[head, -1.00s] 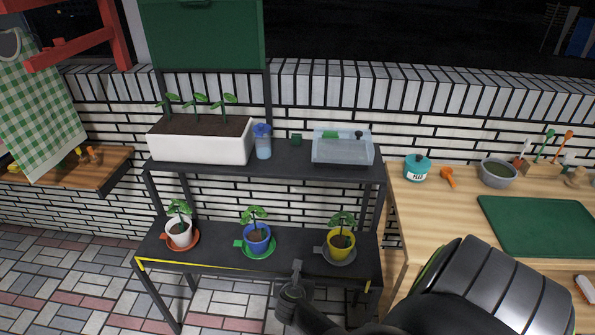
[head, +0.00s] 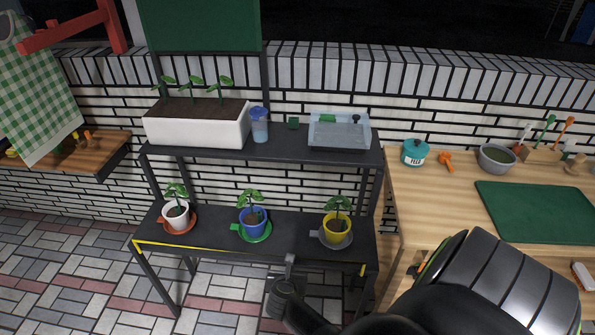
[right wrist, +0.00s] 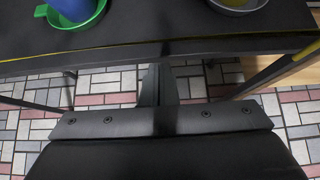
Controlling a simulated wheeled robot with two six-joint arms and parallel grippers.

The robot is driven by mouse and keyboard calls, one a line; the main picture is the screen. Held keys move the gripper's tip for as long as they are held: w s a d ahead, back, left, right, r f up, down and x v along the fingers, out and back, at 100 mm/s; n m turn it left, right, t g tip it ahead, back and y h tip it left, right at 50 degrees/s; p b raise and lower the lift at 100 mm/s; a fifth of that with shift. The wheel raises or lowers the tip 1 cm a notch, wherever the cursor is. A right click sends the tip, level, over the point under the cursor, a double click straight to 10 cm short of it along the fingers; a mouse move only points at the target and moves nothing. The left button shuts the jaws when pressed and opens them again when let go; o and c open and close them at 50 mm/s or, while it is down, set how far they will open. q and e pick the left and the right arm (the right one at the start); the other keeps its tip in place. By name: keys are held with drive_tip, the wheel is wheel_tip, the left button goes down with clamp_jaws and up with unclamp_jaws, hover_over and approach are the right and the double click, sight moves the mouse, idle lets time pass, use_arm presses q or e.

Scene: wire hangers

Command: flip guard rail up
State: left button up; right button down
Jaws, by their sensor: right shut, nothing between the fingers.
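The guard rail (head: 187,247) is a dark bar with a thin yellow line along the front edge of the lower shelf (head: 215,229). It lies low at the shelf edge and does not stand above the shelf top. In the right wrist view the rail (right wrist: 240,45) crosses the picture near the top. My right gripper (head: 290,259) is shut and empty at the shelf's front edge, right of the middle. In the right wrist view its fingers (right wrist: 158,82) point toward the rail and overlap its lower side; contact cannot be told. My left gripper is not in view.
A white-potted plant (head: 176,217), a blue-potted plant (head: 252,222) and a yellow-potted plant (head: 338,230) stand on saucers on the lower shelf. The upper shelf holds a white planter (head: 195,130) and a clear-lidded tray (head: 340,135). A wooden table (head: 430,205) stands to the right.

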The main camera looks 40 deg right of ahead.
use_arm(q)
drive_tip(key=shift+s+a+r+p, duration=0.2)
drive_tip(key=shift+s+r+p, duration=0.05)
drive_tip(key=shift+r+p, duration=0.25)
use_arm(e)
wheel_tip(320, 180, up, 10)
drive_tip(key=shift+w+d, duration=0.2)
drive_tip(key=shift+d, duration=0.15)
drive_tip(key=shift+r, duration=0.1)
drive_tip(key=shift+s, duration=0.1)
